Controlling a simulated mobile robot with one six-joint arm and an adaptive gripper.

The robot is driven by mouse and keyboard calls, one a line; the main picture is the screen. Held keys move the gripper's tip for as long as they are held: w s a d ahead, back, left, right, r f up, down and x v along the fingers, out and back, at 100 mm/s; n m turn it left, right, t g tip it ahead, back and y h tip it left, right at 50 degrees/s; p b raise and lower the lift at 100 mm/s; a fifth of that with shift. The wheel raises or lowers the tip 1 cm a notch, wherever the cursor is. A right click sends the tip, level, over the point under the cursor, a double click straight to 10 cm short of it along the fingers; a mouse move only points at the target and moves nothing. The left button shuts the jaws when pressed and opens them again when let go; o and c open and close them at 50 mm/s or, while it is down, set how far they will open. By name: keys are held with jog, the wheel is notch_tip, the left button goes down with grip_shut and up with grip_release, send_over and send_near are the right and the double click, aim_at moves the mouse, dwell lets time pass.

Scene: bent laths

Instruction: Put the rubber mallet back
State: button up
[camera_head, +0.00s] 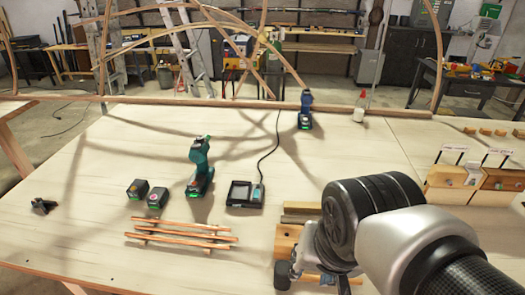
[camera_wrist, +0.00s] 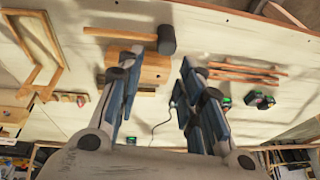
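The rubber mallet has a black head (camera_wrist: 166,40) and a wooden handle (camera_wrist: 120,34). It lies near the table's front edge, handle pointing left in the wrist view. In the head view its dark head (camera_head: 283,275) shows at the lower middle, with part of the handle (camera_head: 318,279) beside my arm. My gripper (camera_wrist: 157,62) is open and empty, its two blue-grey fingers apart. The fingers show short of the mallet in the wrist view. A wooden block (camera_wrist: 153,70) shows between them. In the head view my wrist hides most of the gripper and part of the block (camera_head: 285,242).
A small rack of thin laths (camera_head: 180,233) stands left of the mallet. A green drill (camera_head: 200,165), batteries (camera_head: 138,189) and a charger (camera_head: 245,194) stand behind it. Wooden boxes (camera_head: 447,184) are at the right. The left part of the table is mostly clear.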

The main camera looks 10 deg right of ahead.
jog(key=s+n, duration=0.2)
jog(key=n, duration=0.1)
jog(key=s+r+n, duration=0.1)
jog(key=shift+a+t, duration=0.3)
jog(key=shift+t, duration=0.1)
